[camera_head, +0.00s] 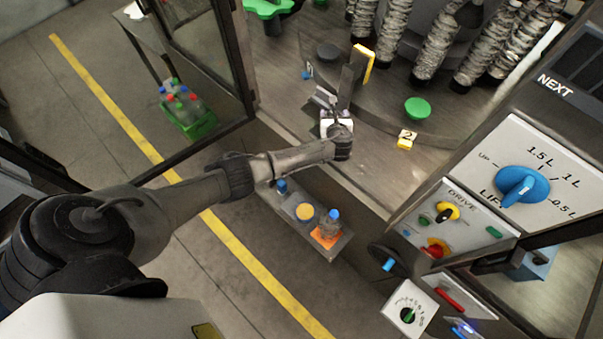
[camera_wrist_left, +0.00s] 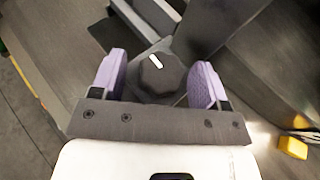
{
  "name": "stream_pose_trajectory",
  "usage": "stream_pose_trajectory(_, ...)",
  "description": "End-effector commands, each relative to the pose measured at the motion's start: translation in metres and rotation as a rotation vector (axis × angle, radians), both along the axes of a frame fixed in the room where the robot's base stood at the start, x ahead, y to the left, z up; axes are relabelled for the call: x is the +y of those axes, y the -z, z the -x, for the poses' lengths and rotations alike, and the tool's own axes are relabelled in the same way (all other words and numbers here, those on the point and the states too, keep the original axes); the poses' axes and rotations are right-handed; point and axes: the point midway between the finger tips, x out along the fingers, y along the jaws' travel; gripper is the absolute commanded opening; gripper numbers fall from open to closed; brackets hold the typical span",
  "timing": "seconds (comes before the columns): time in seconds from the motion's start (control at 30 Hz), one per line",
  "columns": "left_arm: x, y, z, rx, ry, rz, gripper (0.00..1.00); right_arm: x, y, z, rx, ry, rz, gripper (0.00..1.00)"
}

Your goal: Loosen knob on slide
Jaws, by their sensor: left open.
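The dark lobed knob (camera_wrist_left: 160,76) with a white line mark shows in the left wrist view, on a grey metal block of the slide (camera_wrist_left: 155,45). My left gripper (camera_wrist_left: 160,84) is open, with one lilac finger pad on each side of the knob and a gap to each pad. In the head view my left gripper (camera_head: 326,98) is at the machine table, beside an upright dark plate with a yellow edge (camera_head: 362,68). The knob is hidden or too small to make out there. My right gripper is not in view.
Silvery ribbed columns (camera_head: 436,45) stand behind the plate. A green knob (camera_head: 417,108) and yellow tag (camera_head: 406,140) are on the table to the right. The control panel (camera_head: 510,180) fills the right side. A small shelf (camera_head: 318,240) with a bottle is below my arm.

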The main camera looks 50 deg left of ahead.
Motion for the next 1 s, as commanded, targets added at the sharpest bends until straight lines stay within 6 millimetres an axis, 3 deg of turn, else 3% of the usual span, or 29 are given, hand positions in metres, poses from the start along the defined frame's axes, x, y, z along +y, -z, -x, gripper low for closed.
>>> stream_pose_trajectory(0.43,0.006,0.003,0.003,0.001,0.564,-0.003,0.71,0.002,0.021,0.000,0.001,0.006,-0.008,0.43)
stream_pose_trajectory(1.0,-0.028,-0.041,0.099,0.001,0.554,0.001,0.71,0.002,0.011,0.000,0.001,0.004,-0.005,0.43)
